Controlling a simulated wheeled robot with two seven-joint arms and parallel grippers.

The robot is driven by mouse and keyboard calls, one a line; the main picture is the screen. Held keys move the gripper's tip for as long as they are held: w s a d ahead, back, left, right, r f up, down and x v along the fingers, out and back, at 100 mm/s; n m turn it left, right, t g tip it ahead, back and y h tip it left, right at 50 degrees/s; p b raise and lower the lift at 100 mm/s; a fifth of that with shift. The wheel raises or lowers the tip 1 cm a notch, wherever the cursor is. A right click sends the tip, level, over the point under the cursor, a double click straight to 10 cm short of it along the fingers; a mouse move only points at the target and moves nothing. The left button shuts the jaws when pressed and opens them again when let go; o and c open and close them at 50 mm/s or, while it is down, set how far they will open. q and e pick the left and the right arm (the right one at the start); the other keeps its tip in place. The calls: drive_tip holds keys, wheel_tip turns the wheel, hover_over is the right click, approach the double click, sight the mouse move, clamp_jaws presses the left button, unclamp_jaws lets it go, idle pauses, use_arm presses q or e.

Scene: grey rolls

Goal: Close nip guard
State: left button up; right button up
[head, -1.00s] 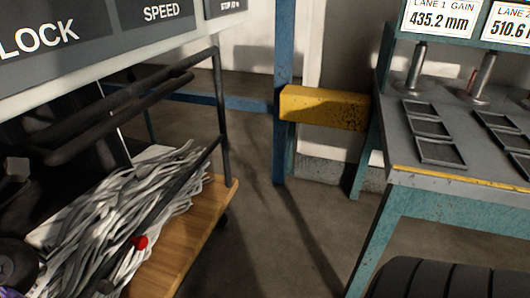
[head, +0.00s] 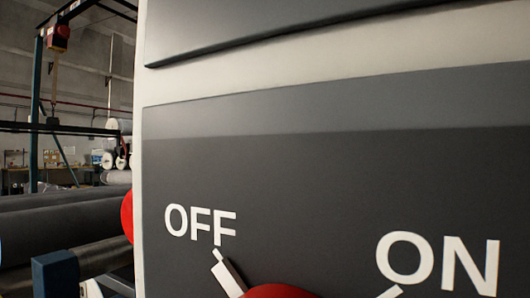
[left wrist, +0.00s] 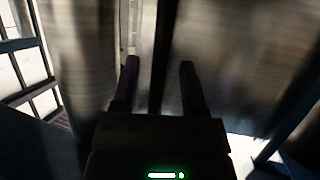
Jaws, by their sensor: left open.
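The nip guard cannot be made out for certain in any view. In the head view a control panel (head: 330,180) fills most of the picture, very close, with OFF and ON lettering. A red knob (head: 278,292) shows at its bottom edge. My left gripper (left wrist: 158,75) shows in the left wrist view, its two fingers apart with nothing clearly between them. Blurred grey, upright surfaces stand beyond the fingers; I cannot tell whether they touch. My right gripper is in neither view.
Large grey rolls (head: 65,215) lie at the left of the head view. A blue post end (head: 55,272) stands in front of them. A hoist hook (head: 53,110) hangs further back. The panel blocks the view to the right.

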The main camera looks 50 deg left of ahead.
use_arm(q)
drive_tip(key=shift+a+r, duration=0.15)
drive_tip(key=shift+a, duration=0.4)
clamp_jaws()
idle(1.0)
